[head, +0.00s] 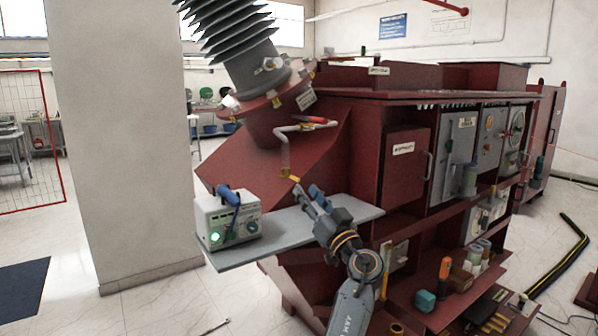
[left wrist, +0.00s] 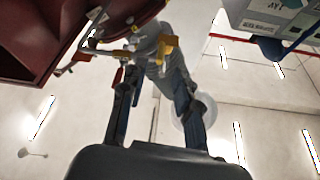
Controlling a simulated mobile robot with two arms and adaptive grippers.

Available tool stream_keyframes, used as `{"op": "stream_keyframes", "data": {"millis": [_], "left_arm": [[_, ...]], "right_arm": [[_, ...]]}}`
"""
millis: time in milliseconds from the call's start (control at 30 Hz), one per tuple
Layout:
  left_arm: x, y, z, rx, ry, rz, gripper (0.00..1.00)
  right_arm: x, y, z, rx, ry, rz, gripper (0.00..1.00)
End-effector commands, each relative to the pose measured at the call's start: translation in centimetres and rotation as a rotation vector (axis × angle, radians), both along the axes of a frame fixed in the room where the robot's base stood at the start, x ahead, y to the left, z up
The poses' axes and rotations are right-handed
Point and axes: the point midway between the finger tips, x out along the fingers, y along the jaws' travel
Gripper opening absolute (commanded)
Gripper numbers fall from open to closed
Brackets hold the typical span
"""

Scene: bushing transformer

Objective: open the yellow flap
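A small yellow piece (head: 290,178), which looks like the yellow flap, sits at the lower end of a thin light pipe (head: 286,150) on the dark red transformer body. A yellow piece (left wrist: 168,46) also shows in the left wrist view, beyond my fingertips and slightly right of centre. My left gripper (head: 307,191) is just below and right of the yellow piece in the head view. Its two fingers (left wrist: 156,78) are apart with nothing between them. The gripper looks close to the yellow piece but apart from it. My right gripper is not in view.
A grey shelf (head: 283,236) juts out under my left gripper, with a white instrument box (head: 228,220) on its left end. A red-handled valve (head: 318,121) is above. A closed red cabinet door (head: 403,170) stands to the right. Open floor lies at left.

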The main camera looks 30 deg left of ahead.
Motion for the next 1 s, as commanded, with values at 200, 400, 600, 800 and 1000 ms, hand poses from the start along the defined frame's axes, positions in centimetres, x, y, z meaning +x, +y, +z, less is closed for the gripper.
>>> {"op": "stream_keyframes", "data": {"millis": [200,400,600,800,1000], "left_arm": [[1.7,3.4,1.9,0.0,0.002,0.001,0.32],[2.5,4.8,2.3,0.001,0.002,0.001,0.32],[2.6,5.1,2.2,-0.001,0.001,-0.001,0.32],[2.6,5.1,2.2,-0.001,0.001,-0.001,0.17],[2.6,5.0,2.2,-0.001,0.001,-0.001,0.0]], "right_arm": [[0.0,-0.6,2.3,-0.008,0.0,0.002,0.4],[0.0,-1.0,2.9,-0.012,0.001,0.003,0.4],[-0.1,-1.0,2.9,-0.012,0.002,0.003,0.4],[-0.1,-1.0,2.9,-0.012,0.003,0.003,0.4],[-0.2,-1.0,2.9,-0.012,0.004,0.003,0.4]]}}
